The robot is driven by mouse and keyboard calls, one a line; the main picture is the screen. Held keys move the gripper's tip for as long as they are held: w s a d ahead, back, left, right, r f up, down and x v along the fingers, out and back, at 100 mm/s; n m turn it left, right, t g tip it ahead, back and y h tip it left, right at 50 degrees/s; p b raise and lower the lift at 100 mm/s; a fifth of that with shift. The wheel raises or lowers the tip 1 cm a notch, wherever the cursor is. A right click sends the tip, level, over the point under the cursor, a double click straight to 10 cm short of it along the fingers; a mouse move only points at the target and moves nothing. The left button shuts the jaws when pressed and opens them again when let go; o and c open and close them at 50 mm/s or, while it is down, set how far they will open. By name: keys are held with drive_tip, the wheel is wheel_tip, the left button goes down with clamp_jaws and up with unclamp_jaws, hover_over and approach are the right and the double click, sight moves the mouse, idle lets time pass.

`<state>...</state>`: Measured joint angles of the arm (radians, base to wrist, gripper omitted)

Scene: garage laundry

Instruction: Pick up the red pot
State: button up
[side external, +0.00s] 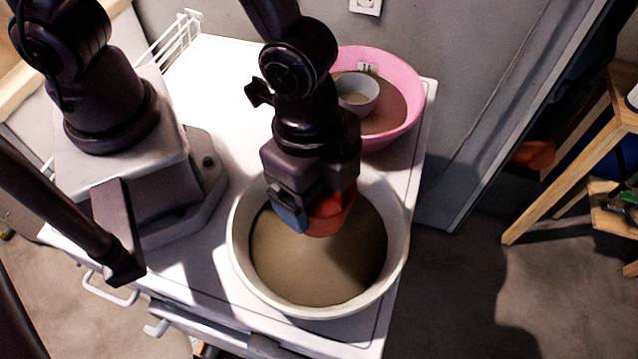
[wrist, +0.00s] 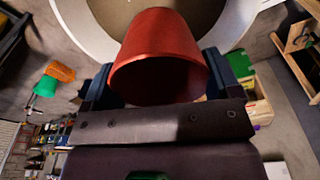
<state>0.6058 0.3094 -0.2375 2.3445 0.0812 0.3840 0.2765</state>
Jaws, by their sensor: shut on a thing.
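The red pot (side external: 331,214) is held in my gripper (side external: 306,215) over the large white basin in the side external view. My gripper hides part of it there. In the wrist view the red pot (wrist: 160,55) sits tilted between the two dark fingers of my gripper (wrist: 158,80), which are shut on its sides. The pot appears to be above the basin's brown inner floor; I cannot tell whether it touches it.
The white basin (side external: 240,255) stands on a white-topped appliance (side external: 225,75). A pink basin (side external: 405,75) behind it holds a small grey bowl (side external: 357,88). A wooden stool (side external: 560,165) stands at the right, with bare floor in between.

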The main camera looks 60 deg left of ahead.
drive_tip(key=shift+r, duration=1.4)
drive_tip(key=shift+w, duration=0.1)
drive_tip(key=w+a+f+n, duration=0.1)
drive_tip(key=a+n, duration=0.3)
drive_tip(key=a, duration=0.4)
drive_tip(key=w+a+f+n, duration=0.1)
drive_tip(key=w+a+n, duration=0.3)
drive_tip(key=a, duration=0.5)
drive_tip(key=w+a+n+y, duration=0.1)
drive_tip(key=w+a+n, duration=0.2)
drive_tip(key=a, duration=0.6)
drive_tip(key=shift+f+n+t, duration=0.4)
drive_tip(key=shift+n, duration=0.6)
drive_tip(key=s+a+f+n+g+y, duration=0.2)
drive_tip(key=s+a+n, duration=1.3)
drive_tip(key=a+n, duration=0.5)
drive_tip(key=shift+s+a+f+n+h, duration=0.15)
drive_tip(key=shift+f+n, duration=0.65)
drive_tip(key=shift+f, duration=1.3)
drive_tip(key=shift+a+f+n+h, duration=0.2)
drive_tip(key=shift+f+n, duration=0.6)
drive_tip(key=shift+f, duration=1.3)
drive_tip(key=shift+f, duration=0.1)
